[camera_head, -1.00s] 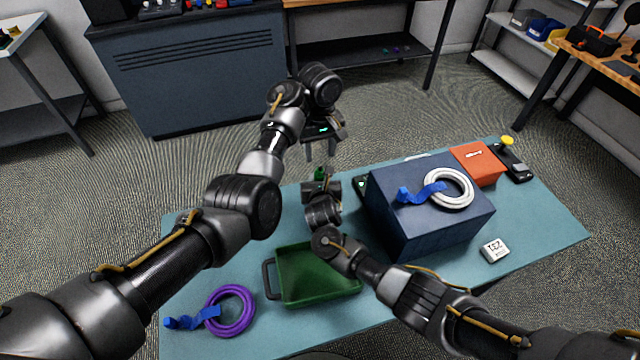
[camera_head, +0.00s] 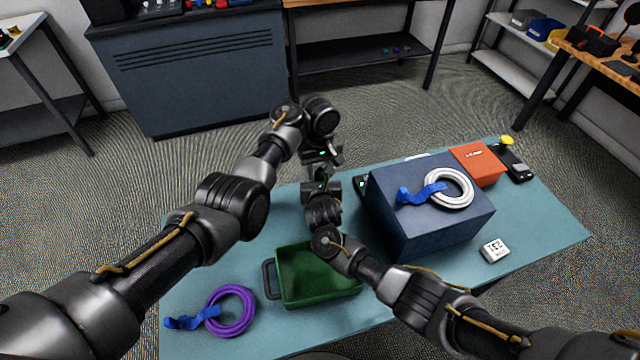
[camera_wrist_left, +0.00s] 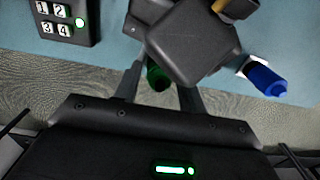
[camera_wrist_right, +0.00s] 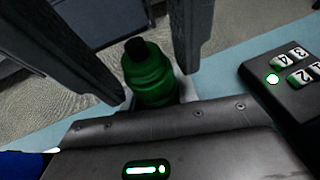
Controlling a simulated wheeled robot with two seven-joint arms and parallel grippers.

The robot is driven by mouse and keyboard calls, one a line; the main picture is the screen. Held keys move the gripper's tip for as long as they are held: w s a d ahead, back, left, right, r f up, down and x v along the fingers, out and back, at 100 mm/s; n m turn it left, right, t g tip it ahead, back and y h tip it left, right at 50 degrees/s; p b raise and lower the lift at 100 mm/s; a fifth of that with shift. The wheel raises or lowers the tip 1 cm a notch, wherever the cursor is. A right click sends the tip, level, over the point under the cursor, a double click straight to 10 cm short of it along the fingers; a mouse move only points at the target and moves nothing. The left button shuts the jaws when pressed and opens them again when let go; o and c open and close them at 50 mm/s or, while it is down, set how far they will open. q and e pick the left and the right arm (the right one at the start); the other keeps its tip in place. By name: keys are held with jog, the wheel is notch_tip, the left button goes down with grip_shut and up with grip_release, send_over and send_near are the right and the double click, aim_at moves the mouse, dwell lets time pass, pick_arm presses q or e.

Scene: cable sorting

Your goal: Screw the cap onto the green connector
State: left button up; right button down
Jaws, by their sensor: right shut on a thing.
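The green connector (camera_wrist_right: 152,80) stands upright in the right wrist view, with ridged sides and a dark tip on top. I cannot tell whether that tip is the cap or part of the connector. My right gripper (camera_wrist_right: 156,100) is shut on the connector's lower part. My left gripper (camera_head: 320,172) is above it in the head view, with its fingers spread on either side of the connector's upper part and gaps visible. The connector also shows between the left fingers in the left wrist view (camera_wrist_left: 157,76). In the head view the grippers hide it.
A dark numbered box (camera_wrist_left: 63,20) and a blue connector (camera_wrist_left: 265,78) are close by. A navy block (camera_head: 428,215) with a white cable (camera_head: 462,184) stands right of the grippers. A green tray (camera_head: 290,302) and a purple cable (camera_head: 249,318) lie in front.

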pick_arm(q)
grip_shut()
jog(key=m, duration=0.6)
jog(key=shift+m, duration=0.4)
jog(key=shift+o, duration=1.2)
grip_release()
jog(key=shift+r, duration=2.25)
